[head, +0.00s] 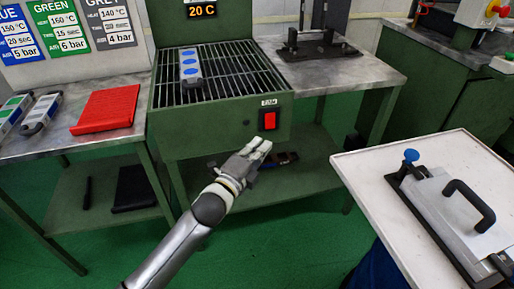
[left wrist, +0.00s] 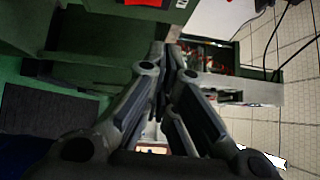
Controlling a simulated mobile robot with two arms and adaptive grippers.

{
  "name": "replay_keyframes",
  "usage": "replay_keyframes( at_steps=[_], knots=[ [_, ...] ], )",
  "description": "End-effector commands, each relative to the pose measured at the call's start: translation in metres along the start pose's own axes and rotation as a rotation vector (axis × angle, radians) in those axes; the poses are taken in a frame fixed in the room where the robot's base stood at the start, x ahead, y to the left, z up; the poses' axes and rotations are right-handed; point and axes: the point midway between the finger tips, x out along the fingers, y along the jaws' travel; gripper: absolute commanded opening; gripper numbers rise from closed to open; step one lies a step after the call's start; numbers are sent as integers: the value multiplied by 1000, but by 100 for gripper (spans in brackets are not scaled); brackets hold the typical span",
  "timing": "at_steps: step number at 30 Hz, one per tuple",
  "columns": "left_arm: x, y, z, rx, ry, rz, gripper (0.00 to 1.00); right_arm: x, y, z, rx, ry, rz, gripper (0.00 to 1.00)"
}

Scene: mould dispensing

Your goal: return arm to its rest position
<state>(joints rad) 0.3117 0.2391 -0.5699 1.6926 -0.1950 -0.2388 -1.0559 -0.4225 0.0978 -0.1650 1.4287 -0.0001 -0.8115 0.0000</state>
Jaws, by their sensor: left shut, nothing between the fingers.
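My left gripper (head: 259,150) reaches in from the bottom of the head view, in front of the green machine (head: 222,126) and just below its red switch (head: 269,120). Its fingers are shut with nothing between them, and it looks apart from the machine. In the left wrist view the fingers (left wrist: 166,62) come together at their tips. A mould with blue ovals (head: 190,68) lies on the machine's wire rack (head: 232,75). My right gripper is in neither view.
A left bench (head: 70,140) bears a red mat (head: 107,109) and more moulds (head: 41,113). A white-topped table (head: 358,172) at right bears a press plate with a black handle (head: 470,205). A black-handled plate (head: 316,46) lies on the back bench. Green floor (head: 290,235) is clear in front.

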Motion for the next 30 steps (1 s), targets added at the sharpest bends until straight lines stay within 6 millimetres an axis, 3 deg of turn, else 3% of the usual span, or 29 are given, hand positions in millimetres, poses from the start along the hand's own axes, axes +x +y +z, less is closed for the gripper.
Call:
replay_keyframes(
  at_steps=[6, 22, 26, 29, 30],
  knots=[
    [-13, -1, 0, 1, -1, 2, 0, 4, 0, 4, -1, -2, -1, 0],
    [-15, 2, 1, -9, -4, 9, 0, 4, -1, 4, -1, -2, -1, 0],
    [-24, 39, 10, -112, -48, 87, 0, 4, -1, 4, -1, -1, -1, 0],
    [-45, 96, 22, -278, -127, 205, 0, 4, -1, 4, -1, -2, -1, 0],
    [-57, 123, 26, -356, -169, 261, 0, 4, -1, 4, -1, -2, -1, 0]
  ],
)
